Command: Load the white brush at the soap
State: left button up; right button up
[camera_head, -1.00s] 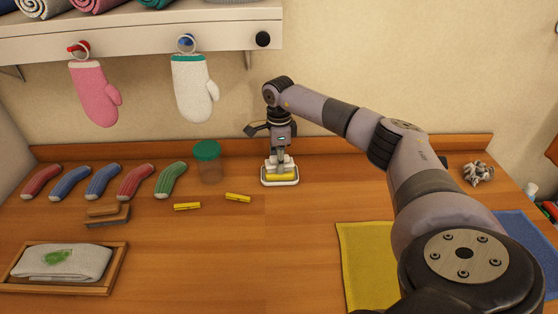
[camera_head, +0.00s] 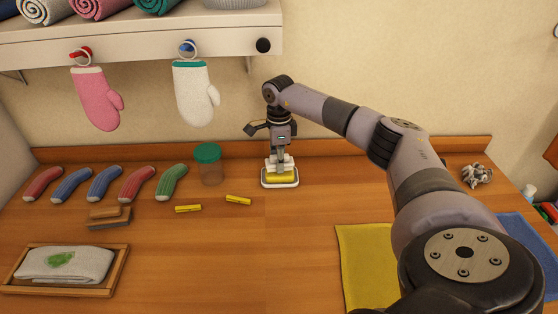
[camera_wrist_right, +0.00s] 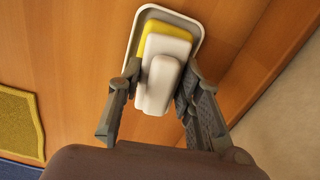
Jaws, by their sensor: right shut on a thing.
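The white brush (camera_wrist_right: 158,86) is between the two fingers of my right gripper (camera_wrist_right: 162,68) in the right wrist view. My right gripper is shut on it. The yellow soap (camera_wrist_right: 155,27) lies in a white-rimmed soap dish (camera_wrist_right: 149,9), and the brush covers part of it. In the head view, my right gripper (camera_head: 280,157) points down with the brush (camera_head: 288,163) at the yellow soap (camera_head: 281,178), in the dish (camera_head: 280,186) near the back of the counter. I cannot tell how firmly brush and soap touch. My left gripper is not in view.
A green-lidded jar (camera_head: 209,167) stands left of the dish. Two yellow clothespins (camera_head: 238,199) and a wooden brush (camera_head: 109,218) lie nearby. Several socks (camera_head: 104,184) line the back left. A framed tray (camera_head: 112,276) holds a stained cloth (camera_head: 62,264). The front middle is clear.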

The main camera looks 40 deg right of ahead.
jog(key=shift+r+p, duration=1.9)
jog(key=shift+r, duration=1)
jog(key=shift+s+f, duration=0.1)
jog(key=shift+f, duration=0.05)
